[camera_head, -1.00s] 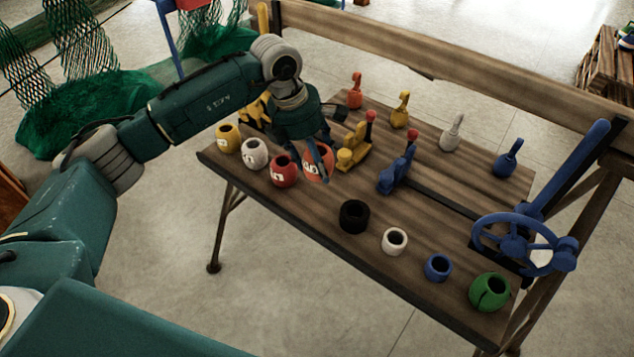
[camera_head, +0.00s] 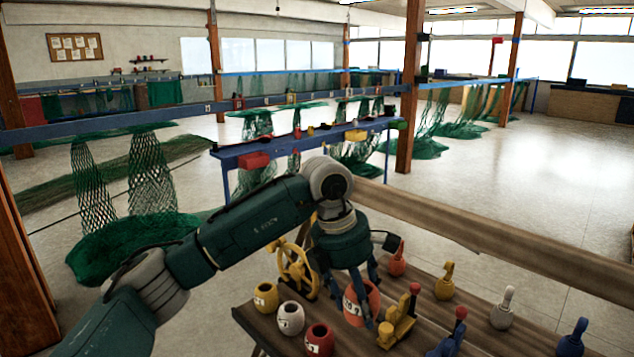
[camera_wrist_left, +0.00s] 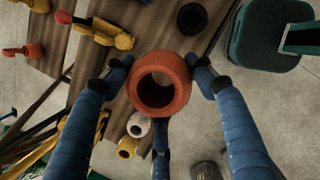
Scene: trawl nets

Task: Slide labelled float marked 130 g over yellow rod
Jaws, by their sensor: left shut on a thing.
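My left gripper (camera_head: 350,290) is shut on an orange-red ring-shaped float (camera_head: 362,302) with a white label, its figures too small to read surely. The float looks raised a little over the bench. In the left wrist view the float (camera_wrist_left: 160,100) sits between the blue fingers of the left gripper (camera_wrist_left: 160,78), its hole facing the camera. A yellow handwheel (camera_head: 297,272) stands at the bench's left end. A yellow bar (camera_wrist_left: 75,132) shows at the lower left of the wrist view, partly hidden by a finger; I cannot tell if it is the rod. My right gripper is out of view.
Yellow (camera_head: 265,297), white (camera_head: 291,318) and dark red (camera_head: 319,340) floats stand left of the gripper. A yellow clamp (camera_head: 398,322) is close on its right. Several coloured weights stand further right. A wooden rail (camera_head: 480,238) runs behind the bench.

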